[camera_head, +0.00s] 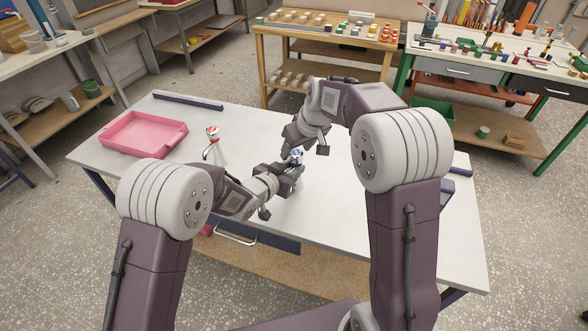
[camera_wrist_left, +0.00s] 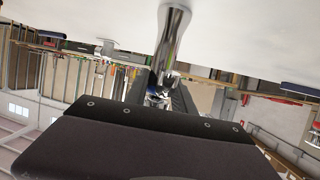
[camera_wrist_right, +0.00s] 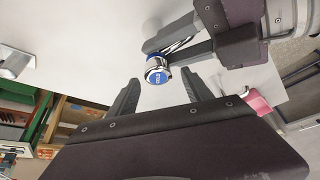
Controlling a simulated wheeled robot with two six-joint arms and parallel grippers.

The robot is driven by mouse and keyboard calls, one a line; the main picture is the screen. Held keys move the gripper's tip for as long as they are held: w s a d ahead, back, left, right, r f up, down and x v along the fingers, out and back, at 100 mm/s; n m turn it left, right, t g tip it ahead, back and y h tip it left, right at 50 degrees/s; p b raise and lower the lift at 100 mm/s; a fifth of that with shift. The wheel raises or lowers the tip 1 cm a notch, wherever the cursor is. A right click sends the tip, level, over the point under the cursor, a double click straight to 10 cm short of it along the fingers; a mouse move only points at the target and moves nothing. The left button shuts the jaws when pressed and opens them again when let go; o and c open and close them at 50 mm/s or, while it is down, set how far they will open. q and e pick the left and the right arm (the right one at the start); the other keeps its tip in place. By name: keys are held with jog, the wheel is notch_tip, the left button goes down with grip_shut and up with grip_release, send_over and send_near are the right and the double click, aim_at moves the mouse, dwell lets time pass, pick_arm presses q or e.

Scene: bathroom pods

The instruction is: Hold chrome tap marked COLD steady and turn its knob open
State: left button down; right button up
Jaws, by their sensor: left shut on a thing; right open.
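The chrome tap (camera_wrist_right: 181,43) with a blue cap knob (camera_wrist_right: 157,76) lettered COLD stands on the white table. In the head view its blue top (camera_head: 297,154) shows between my grippers; in the left wrist view its chrome body (camera_wrist_left: 173,35) shows. My left gripper (camera_head: 292,170) is shut on the tap's body, below the knob; the fingers also show in the left wrist view (camera_wrist_left: 158,92). My right gripper (camera_wrist_right: 160,84) is open above the knob, its fingers on either side of it in the right wrist view, with no clear contact.
A second tap with a red top (camera_head: 212,140) stands on the white table (camera_head: 330,235) to the left. A pink tray (camera_head: 145,150) lies at the table's back left. A chrome piece (camera_wrist_right: 15,62) shows at the right wrist view's left edge. Loaded workbenches (camera_head: 325,33) stand behind.

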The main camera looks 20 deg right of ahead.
aim_at(297, 154)
jog(key=shift+d+r, duration=0.1)
jog(key=shift+r, duration=0.85)
jog(key=shift+m, duration=0.3)
jog(key=shift+s+f+m, duration=0.1)
jog(key=shift+s+m, duration=0.05)
jog(key=shift+m, duration=0.45)
jog(key=s+d+r+m+g+h, duration=0.1)
jog(key=d+r+m+h, duration=0.2)
jog(key=m, duration=0.6)
jog(key=a, duration=0.1)
jog(key=w+a+r+h, duration=0.1)
jog(key=a, duration=0.1)
jog(key=shift+w+r+m+h, duration=0.15)
jog(key=shift+w+m+h, duration=0.15)
jog(key=shift+m+h, duration=0.1)
jog(key=shift+f, duration=4.55)
